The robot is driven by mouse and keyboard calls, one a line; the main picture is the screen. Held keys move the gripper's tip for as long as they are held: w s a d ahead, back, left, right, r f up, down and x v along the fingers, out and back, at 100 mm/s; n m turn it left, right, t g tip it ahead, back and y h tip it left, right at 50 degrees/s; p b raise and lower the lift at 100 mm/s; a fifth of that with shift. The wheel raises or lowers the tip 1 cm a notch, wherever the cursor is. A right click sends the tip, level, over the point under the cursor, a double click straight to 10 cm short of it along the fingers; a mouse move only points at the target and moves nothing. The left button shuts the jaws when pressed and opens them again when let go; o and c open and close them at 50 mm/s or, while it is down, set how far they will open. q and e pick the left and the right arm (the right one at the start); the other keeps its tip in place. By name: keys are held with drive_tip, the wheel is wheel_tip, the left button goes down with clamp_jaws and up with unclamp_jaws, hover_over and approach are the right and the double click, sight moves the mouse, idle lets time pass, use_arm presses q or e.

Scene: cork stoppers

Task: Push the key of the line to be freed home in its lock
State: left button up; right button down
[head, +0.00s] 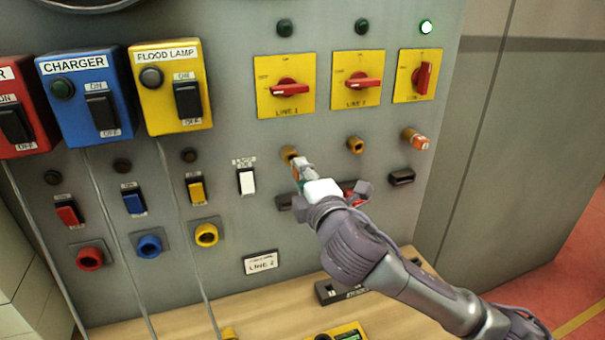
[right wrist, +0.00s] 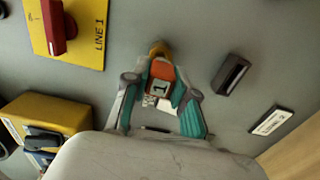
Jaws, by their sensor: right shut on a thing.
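My right gripper (head: 303,175) is shut on an orange key marked 1 (right wrist: 159,72). The key points at the brass lock (head: 289,153) under the LINE 1 switch (head: 288,88); the lock also shows in the right wrist view (right wrist: 158,47). The key's front end meets the lock; how deep it sits I cannot tell. A placard (head: 262,263) reads LINE 2, its smaller text unreadable. The lock under the LINE 2 switch (head: 355,145) holds no key. An orange key (head: 419,142) sits in the third lock at right. My left gripper is not in view.
The LINE 1 and LINE 2 handles lie level under dark lamps. The third switch (head: 422,78) stands upright under a lit lamp (head: 426,27). A dark holder (head: 402,177) sits below the third lock. Switch boxes, including the yellow FLOOD LAMP box (head: 172,85), stick out at left.

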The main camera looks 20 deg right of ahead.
drive_tip(key=shift+w+p, duration=0.3)
drive_tip(key=shift+w, duration=1.25)
idle(1.4)
drive_tip(key=c, duration=0.9)
unclamp_jaws()
drive_tip(key=shift+o, duration=0.2)
drive_tip(key=shift+s, duration=0.1)
drive_tip(key=s, duration=1.2)
drive_tip(key=shift+d, duration=0.15)
